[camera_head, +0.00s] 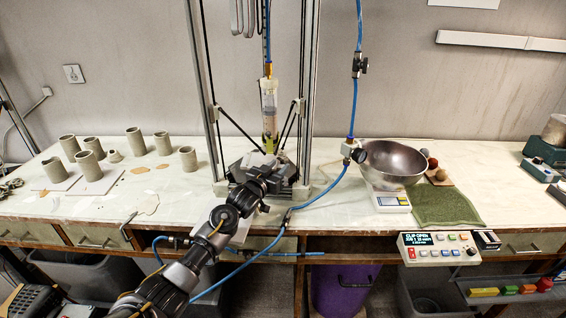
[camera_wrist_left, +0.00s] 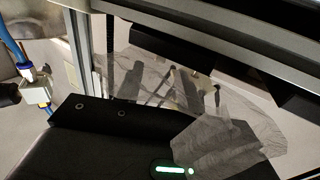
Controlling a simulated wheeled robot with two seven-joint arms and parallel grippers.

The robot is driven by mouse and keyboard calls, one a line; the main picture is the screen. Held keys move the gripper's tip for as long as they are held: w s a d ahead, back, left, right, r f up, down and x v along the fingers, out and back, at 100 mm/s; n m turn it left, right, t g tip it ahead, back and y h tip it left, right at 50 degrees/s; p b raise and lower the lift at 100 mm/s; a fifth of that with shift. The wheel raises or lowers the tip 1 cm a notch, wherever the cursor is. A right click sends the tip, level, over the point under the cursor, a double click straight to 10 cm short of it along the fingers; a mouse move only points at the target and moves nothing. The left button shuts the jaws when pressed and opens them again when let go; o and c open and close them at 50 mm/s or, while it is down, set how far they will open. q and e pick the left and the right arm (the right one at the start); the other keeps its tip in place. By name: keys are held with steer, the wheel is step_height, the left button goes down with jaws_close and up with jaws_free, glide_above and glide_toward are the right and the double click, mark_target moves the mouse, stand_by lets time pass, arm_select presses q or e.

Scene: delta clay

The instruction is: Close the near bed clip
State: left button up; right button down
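The clay printer's bed (camera_head: 292,192) is a grey block low between the upright rails. My left arm comes in from the lower left, and its gripper (camera_head: 262,172) is at the near left side of the bed. The gripper covers that part, so I cannot make out the near bed clip. Its fingertips are too small and dark to tell open from shut. My right gripper is not in view.
A clay tube (camera_head: 269,105) hangs above the bed, with a blue hose (camera_head: 318,195) looping beside my arm. Several clay cups (camera_head: 92,148) stand left. A steel bowl (camera_head: 394,163) sits on a scale (camera_head: 390,201) at right. The control box (camera_head: 438,247) display seems to read "CLIP OPEN".

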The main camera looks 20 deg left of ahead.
mark_target(285, 160)
arm_select(q)
steer(key=shift+x, duration=1.8)
